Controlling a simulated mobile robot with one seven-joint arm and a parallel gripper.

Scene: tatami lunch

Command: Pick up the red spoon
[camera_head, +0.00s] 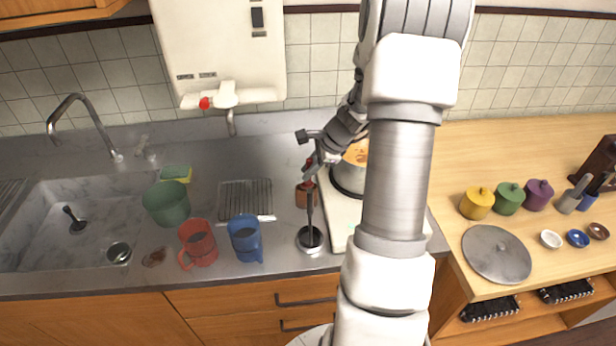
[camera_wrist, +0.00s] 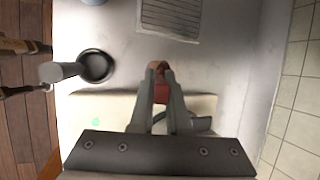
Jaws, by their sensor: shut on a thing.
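My gripper (camera_head: 313,166) is above the counter, left of the pot, with its fingers shut on a red piece, which I take to be the red spoon (camera_wrist: 161,93). A bit of red also shows at the fingertips in the head view (camera_head: 309,164). The rest of the spoon is hidden or too small to make out. A reddish-brown cup (camera_head: 306,196) stands just below the gripper in the head view. I cannot tell whether the spoon touches it.
A dark upright rod stands over a small round dish (camera_head: 311,240). A pot (camera_head: 347,180) sits on the white stove (camera_head: 338,228) beside my arm. A blue mug (camera_head: 245,240), red mug (camera_head: 199,244), green container (camera_head: 167,204) and drain rack (camera_head: 246,200) stand to the left.

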